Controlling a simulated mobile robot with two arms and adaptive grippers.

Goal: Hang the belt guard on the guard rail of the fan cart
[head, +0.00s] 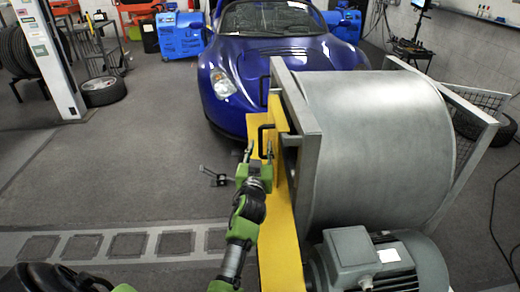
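The yellow belt guard (279,235) is a long panel standing along the left side of the fan cart, with a black handle (261,141) on its face. The fan cart has a big grey drum (380,150) in a grey frame (300,100). My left gripper (259,150) is at the handle, with its fingers apart on either side of the handle's bar. I see a gap beside the bar; contact cannot be made out. A second dark handle (265,91) shows higher up at the frame. The guard rail cannot be told apart clearly. My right gripper is out of view.
A grey motor (375,262) sits at the front of the cart. A blue car (275,50) stands behind. A small dark item (218,177) lies on the floor left of my gripper. The floor on the left is mostly clear. A white post (48,60) stands far left.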

